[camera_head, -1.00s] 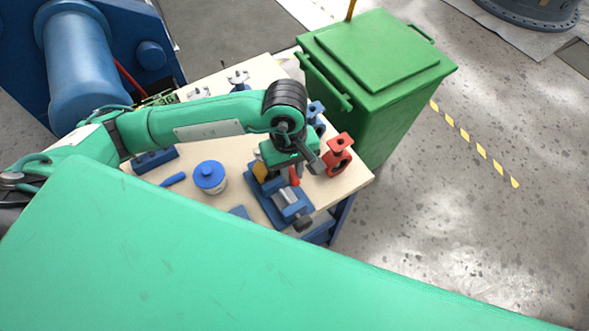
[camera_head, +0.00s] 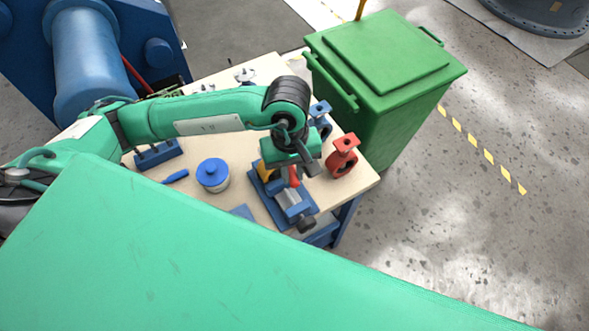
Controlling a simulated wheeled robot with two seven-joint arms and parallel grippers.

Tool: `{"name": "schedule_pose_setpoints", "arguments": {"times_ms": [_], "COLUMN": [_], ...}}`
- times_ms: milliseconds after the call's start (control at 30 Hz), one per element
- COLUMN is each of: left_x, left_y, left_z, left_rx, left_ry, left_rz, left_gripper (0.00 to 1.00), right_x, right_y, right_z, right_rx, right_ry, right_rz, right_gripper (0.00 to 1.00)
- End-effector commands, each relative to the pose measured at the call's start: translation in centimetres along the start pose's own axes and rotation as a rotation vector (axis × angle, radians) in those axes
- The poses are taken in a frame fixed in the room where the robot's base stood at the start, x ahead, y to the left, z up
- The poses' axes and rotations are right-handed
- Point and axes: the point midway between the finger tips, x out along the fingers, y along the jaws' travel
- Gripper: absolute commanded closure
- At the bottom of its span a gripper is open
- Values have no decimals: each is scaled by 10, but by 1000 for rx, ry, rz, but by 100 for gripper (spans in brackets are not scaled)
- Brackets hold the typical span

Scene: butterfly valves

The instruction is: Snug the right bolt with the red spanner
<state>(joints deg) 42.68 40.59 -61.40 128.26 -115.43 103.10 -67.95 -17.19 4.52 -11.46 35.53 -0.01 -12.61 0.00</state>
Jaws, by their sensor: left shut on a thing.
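My left gripper (camera_head: 301,168) points down over the blue vise (camera_head: 269,200) near the table's front right corner. It is shut on a red piece, which looks like the red spanner (camera_head: 294,178); only a short part of it shows below the fingers. A pale metal part (camera_head: 289,197) sits in the vise, and a yellow-orange part (camera_head: 265,171) shows just left of the gripper. The right bolt is hidden under my gripper and arm, so I cannot tell whether the spanner is on it. My right gripper is not in view.
A red valve (camera_head: 342,158) and a blue valve (camera_head: 319,115) stand right of the gripper. A blue-lidded pot (camera_head: 213,174), a blue-handled tool (camera_head: 175,176) and a blue rack (camera_head: 158,154) lie left on the table (camera_head: 240,195). A green bin (camera_head: 385,85) stands beyond the right edge.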

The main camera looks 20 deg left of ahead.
Motion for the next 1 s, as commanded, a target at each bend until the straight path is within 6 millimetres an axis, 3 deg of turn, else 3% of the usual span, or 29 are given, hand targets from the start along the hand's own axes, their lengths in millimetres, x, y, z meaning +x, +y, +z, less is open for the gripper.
{"name": "schedule_pose_setpoints", "arguments": {"times_ms": [267, 633, 1000], "left_x": [1, 3, 1], "left_y": [-2, -11, -12], "left_z": [0, -1, 0], "left_rx": [3, 91, 105], "left_ry": [-1, 0, -2], "left_rz": [-7, -16, -18], "left_gripper": [100, 100, 100], "right_x": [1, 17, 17], "right_y": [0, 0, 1], "right_z": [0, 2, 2], "right_rx": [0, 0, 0], "right_ry": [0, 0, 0], "right_rz": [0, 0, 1], "right_gripper": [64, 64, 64]}}
